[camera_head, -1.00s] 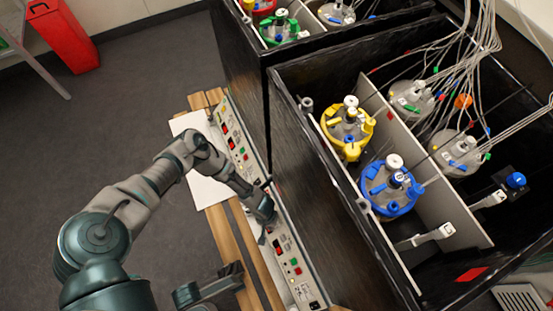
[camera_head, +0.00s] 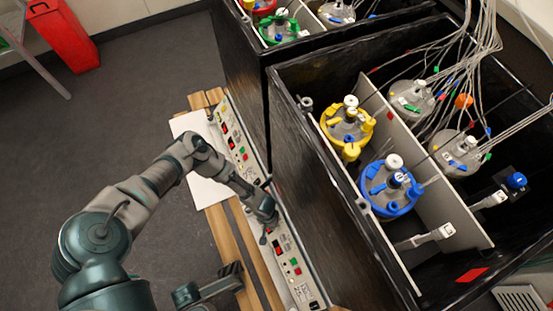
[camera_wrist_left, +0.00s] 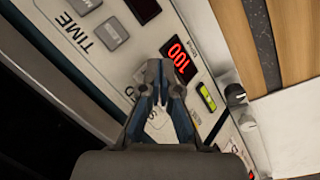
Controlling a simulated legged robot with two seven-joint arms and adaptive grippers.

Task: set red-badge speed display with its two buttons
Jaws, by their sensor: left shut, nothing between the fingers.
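The control panel (camera_head: 290,262) runs along the foot of the black shaker box, whose red badge (camera_head: 472,274) lies inside at the near right. In the left wrist view, a lit red display (camera_wrist_left: 179,60) appears to read 100. My left gripper (camera_head: 267,222) is over this panel; in the left wrist view its fingers (camera_wrist_left: 160,68) are shut and empty, with tips beside the display. The fingers partly cover a label, and any buttons under them are hidden. Contact cannot be told.
Grey buttons (camera_wrist_left: 114,33) sit beside the TIME label, with another red display (camera_wrist_left: 144,9) nearby. A yellow-green switch (camera_wrist_left: 206,97) and black knob (camera_wrist_left: 235,94) are on the panel's other side. Yellow (camera_head: 348,128) and blue (camera_head: 390,188) vessels stand inside the box.

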